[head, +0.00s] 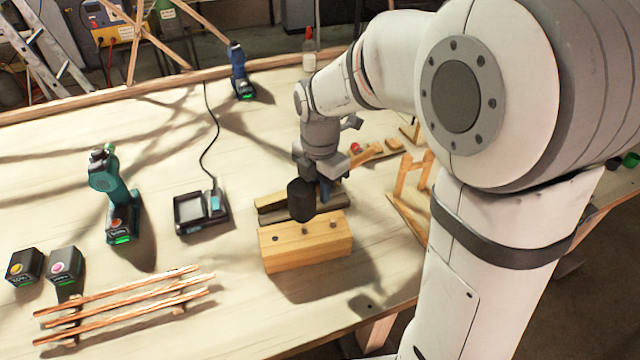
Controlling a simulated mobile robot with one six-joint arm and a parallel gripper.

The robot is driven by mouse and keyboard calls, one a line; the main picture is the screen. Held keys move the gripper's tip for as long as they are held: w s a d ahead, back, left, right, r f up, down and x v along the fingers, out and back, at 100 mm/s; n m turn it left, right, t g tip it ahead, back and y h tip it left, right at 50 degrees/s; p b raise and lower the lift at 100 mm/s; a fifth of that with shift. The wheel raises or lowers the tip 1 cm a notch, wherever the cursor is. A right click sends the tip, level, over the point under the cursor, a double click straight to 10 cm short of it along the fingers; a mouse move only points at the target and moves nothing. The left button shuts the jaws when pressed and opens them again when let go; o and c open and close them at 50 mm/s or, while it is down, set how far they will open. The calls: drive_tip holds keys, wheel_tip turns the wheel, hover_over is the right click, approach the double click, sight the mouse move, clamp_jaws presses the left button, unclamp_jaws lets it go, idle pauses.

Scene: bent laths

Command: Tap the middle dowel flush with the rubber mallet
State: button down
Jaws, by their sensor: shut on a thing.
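The wooden block (305,250) lies on the workbench near the middle of the head view. A dark round spot, a dowel end or hole, shows on its left part (274,238) and another on its right part (332,221). My gripper (318,165) is above and behind the block, shut on the mallet. The handle and fingertips are mostly hidden.
A black charger (201,212) with a cable stands left of the block. A teal drill (118,195), two battery packs (64,264) and bent laths (125,305) lie further left. Dark and wooden bars (272,202) lie behind the block. The bench in front is clear.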

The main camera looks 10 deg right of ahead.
sight(320, 220)
drive_tip(key=shift+f, duration=0.35)
wheel_tip(320, 220, down, 6)
drive_tip(key=b, duration=0.4)
drive_tip(key=shift+r, duration=0.1)
wheel_tip(320, 220, up, 10)
drive_tip(key=p, duration=0.7)
drive_tip(key=shift+r, duration=0.1)
